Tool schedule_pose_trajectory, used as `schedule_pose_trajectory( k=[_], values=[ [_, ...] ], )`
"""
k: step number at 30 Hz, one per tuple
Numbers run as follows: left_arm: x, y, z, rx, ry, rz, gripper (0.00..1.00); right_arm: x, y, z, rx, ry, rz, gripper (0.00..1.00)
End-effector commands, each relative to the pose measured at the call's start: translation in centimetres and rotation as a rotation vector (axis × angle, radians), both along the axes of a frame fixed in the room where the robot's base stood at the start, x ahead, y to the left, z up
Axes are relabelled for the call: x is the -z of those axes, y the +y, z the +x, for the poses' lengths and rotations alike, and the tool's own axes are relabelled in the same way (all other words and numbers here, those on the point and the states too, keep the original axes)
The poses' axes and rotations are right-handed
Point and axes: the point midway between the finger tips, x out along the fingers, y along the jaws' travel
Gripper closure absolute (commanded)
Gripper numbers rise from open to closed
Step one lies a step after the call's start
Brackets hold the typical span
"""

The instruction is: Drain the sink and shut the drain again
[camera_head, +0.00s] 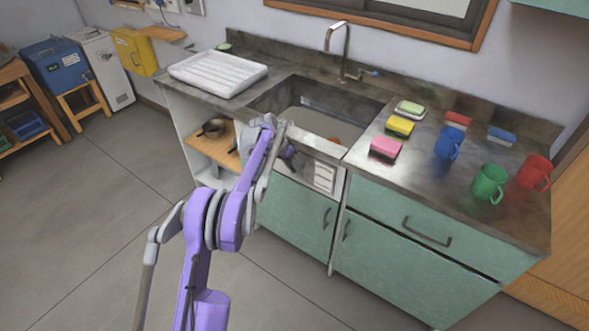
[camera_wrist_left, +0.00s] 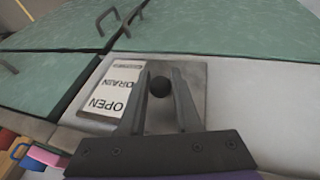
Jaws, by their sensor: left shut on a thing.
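The sink (camera_head: 300,97) is set in the grey counter below a tap (camera_head: 345,50). Something orange shows at its near right corner; I cannot tell the water level. My left gripper (camera_head: 287,150) is at the sink's front panel. In the left wrist view my left gripper (camera_wrist_left: 161,82) is shut on a round black knob (camera_wrist_left: 160,87), one finger on each side, in front of a grey plate (camera_wrist_left: 196,92). A white label (camera_wrist_left: 117,90) reading OPEN and DRAIN, upside down here, lies left of the knob; the label also shows in the head view (camera_head: 325,176). The drain itself is hidden.
A white drying rack (camera_head: 217,72) lies left of the sink. On the right counter are a pink sponge (camera_head: 386,148), a yellow sponge (camera_head: 400,126), a blue mug (camera_head: 449,143), a green mug (camera_head: 489,183) and a red mug (camera_head: 534,171). Green cabinet doors (camera_head: 292,213) are below.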

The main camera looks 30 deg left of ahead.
Motion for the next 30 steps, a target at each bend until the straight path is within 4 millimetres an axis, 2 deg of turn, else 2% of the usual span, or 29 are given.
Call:
schedule_pose_trajectory(
  k=[14, 15, 18, 19, 30],
  values=[
    [-0.02, -0.01, 0.04, 0.000, 0.011, 0.001, 1.00, -0.09, 0.00, 0.00, 0.000, 0.000, 0.000, 0.50],
    [-0.02, -0.01, 0.04, 0.000, 0.011, 0.000, 0.61, -0.09, 0.00, 0.00, 0.000, 0.000, 0.000, 0.50],
    [-0.02, -0.02, 0.04, 0.001, 0.011, 0.001, 0.43, -0.09, 0.00, 0.00, 0.000, 0.000, 0.000, 0.50],
    [-0.02, -0.02, 0.04, 0.001, 0.011, 0.001, 0.39, -0.09, 0.00, 0.01, 0.000, 0.000, 0.000, 0.50],
    [-0.53, 0.15, -0.12, 0.000, 0.011, 0.000, 0.39, -0.13, 0.00, 0.01, 0.000, 0.000, 0.000, 0.50]
  ],
)
